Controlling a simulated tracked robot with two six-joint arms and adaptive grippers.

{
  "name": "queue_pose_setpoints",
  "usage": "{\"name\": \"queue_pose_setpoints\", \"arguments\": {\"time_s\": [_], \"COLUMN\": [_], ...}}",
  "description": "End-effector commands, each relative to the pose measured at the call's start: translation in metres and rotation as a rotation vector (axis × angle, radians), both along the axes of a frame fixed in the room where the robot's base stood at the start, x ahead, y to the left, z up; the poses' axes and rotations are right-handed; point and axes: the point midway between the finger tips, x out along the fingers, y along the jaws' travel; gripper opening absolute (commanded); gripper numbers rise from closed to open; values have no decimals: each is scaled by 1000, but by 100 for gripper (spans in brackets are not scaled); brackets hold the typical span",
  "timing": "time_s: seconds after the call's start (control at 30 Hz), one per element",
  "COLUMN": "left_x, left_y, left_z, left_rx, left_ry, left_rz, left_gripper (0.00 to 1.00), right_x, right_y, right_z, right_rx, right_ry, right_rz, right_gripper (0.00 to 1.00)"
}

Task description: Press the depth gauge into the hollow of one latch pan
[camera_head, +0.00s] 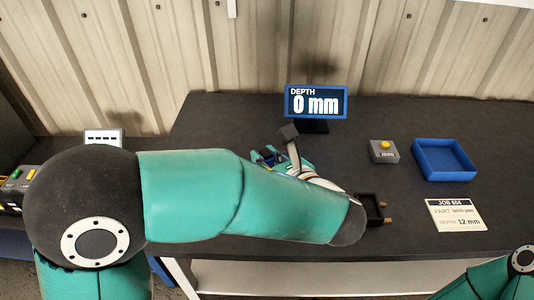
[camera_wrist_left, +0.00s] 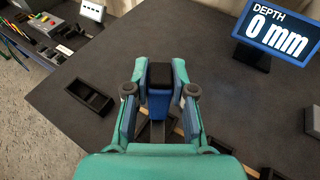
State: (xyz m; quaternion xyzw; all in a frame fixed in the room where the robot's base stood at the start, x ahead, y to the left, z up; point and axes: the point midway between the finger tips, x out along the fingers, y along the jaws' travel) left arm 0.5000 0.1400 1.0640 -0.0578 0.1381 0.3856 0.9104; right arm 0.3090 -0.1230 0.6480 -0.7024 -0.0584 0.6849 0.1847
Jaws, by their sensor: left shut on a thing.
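My left gripper (camera_wrist_left: 160,98) is shut on the depth gauge (camera_wrist_left: 160,78), a blue body with a black top, held between the two fingers. In the head view, the left gripper (camera_head: 268,156) is mostly hidden behind my teal arm. Another dark pan-like part (camera_head: 371,207) with brass-coloured pins shows beyond my arm's elbow in the head view. My right gripper is out of view.
The depth display (camera_head: 316,103) reads 0 mm. A grey box with a yellow button (camera_head: 384,150), an empty blue tray (camera_head: 443,175) and a job card (camera_head: 456,214) reading depth 12 mm stand at the right.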

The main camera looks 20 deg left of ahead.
Motion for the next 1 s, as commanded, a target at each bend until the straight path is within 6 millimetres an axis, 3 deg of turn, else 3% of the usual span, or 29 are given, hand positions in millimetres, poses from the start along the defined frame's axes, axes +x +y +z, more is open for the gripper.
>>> {"name": "queue_pose_setpoints", "arguments": {"time_s": [0.6,1.0], "left_x": [0,0], "left_y": [1,1], "left_z": [-60,-70], "left_rx": [1,1], "left_ry": [0,-1], "left_rz": [3,3], "left_gripper": [0,0], "right_x": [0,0], "right_y": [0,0], "right_z": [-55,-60], "right_rx": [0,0], "right_ry": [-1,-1], "right_rz": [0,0], "right_gripper": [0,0]}}
